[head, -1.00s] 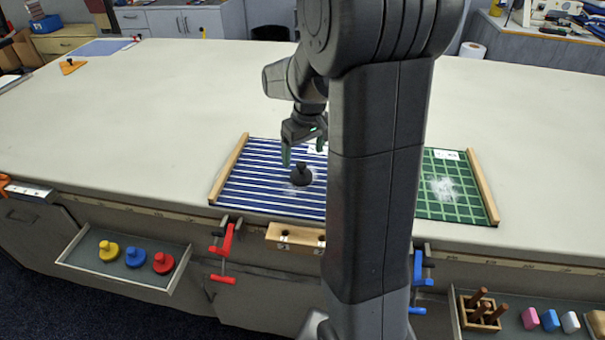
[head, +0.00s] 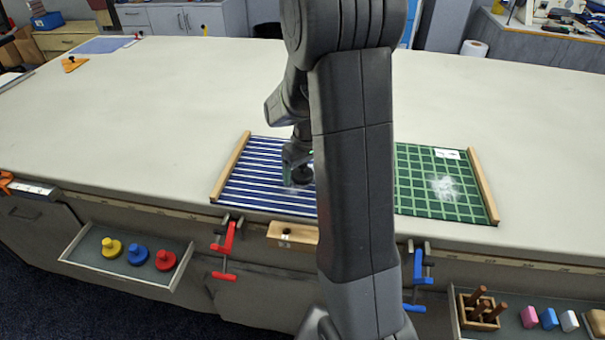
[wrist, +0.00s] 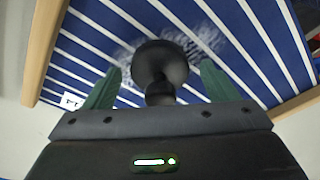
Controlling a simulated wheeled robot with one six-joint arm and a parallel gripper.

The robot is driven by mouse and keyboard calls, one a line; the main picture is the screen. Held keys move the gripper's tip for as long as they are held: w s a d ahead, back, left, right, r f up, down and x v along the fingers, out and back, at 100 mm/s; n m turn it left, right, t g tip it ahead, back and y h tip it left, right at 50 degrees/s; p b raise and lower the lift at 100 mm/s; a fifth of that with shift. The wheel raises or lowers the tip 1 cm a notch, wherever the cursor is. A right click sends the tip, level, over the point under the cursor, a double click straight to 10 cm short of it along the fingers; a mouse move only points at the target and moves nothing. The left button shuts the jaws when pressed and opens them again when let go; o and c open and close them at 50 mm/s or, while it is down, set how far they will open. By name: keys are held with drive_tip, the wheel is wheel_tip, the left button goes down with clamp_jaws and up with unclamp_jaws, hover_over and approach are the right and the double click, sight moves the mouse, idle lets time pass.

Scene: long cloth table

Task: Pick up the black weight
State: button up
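The black weight (wrist: 160,62), a round disc with a knob, stands on the blue-and-white striped cloth (head: 250,185). It also shows in the head view (head: 303,176), partly covered by my gripper. My gripper (wrist: 158,85) is open, with one green finger on each side of the weight's knob. A gap shows between each finger and the weight in the wrist view. In the head view my gripper (head: 298,165) is low over the cloth, right at the weight.
A white powdery patch lies around the weight. Wooden bars (head: 230,168) edge the cloth. A green checked cloth (head: 415,200) lies to the right, partly behind my arm. Yellow, blue and red weights (head: 137,257) sit in a drawer below.

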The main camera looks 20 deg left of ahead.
drive_tip(key=c, duration=1.3)
